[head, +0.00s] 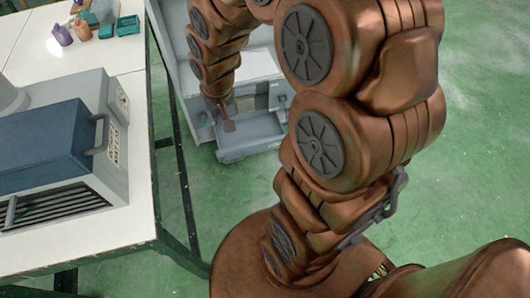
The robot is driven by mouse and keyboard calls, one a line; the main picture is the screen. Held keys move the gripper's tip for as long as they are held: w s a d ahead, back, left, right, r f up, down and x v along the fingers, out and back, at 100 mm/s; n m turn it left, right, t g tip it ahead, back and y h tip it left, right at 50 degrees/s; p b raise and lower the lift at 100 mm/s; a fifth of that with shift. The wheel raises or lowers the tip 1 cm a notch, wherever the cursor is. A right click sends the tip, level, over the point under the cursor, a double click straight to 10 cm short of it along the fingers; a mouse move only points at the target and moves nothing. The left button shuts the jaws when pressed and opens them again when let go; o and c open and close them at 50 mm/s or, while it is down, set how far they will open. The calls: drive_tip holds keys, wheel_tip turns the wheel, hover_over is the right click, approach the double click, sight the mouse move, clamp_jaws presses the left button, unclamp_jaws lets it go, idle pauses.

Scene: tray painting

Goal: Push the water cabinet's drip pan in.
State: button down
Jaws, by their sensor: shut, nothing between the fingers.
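The water cabinet (168,48) is a pale grey box standing on the green floor beyond the table. Its drip pan (248,151), a grey tray, sticks out low at the cabinet's front. My gripper (229,126) is shut and empty, pointing down at the left part of the pan. In this view it overlaps the pan; I cannot tell whether it touches it. My copper arm hides part of the cabinet and the pan's right end.
A white table (140,215) with a dark frame stands at the left. It carries a blue-grey machine (45,145) with a handle, and small purple and teal containers (128,25) at the back. Green floor is clear to the right.

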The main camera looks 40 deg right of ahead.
drive_tip(key=w+d+f+m+t+b, duration=0.25)
drive_tip(key=w+d+f+b, duration=0.35)
drive_tip(key=f, duration=0.7)
drive_tip(key=w+d+f+m+t+b, duration=0.25)
drive_tip(key=w+f+b, duration=0.25)
drive_tip(key=w+f, duration=0.55)
drive_tip(key=w+d+f+m+t+b, duration=0.25)
drive_tip(key=w+d+f+b, duration=0.3)
drive_tip(key=f, duration=0.85)
drive_tip(key=s+d+f+m+t+h+b, duration=0.1)
drive_tip(key=d+f+m+t+b, duration=0.2)
drive_tip(key=f, duration=0.6)
drive_tip(key=s+d+f+m+t+h+b, duration=0.1)
drive_tip(key=s+d+f+m+b, duration=0.15)
drive_tip(key=d+f+b, duration=0.55)
drive_tip(key=s+d+f+m+t+h+b, duration=0.25)
drive_tip(key=s+f+m+h+b, duration=0.3)
drive_tip(key=s+f, duration=0.75)
drive_tip(key=b, duration=0.7)
approach(263, 144)
drive_tip(key=shift+m+y, duration=0.35)
drive_tip(key=x, duration=0.5)
drive_tip(key=shift+d, duration=0.4)
drive_tip(key=shift+r+b+x, duration=0.2)
drive_tip(key=shift+b+x, duration=0.35)
drive_tip(key=shift+x, duration=0.35)
drive_tip(key=shift+w, duration=0.1)
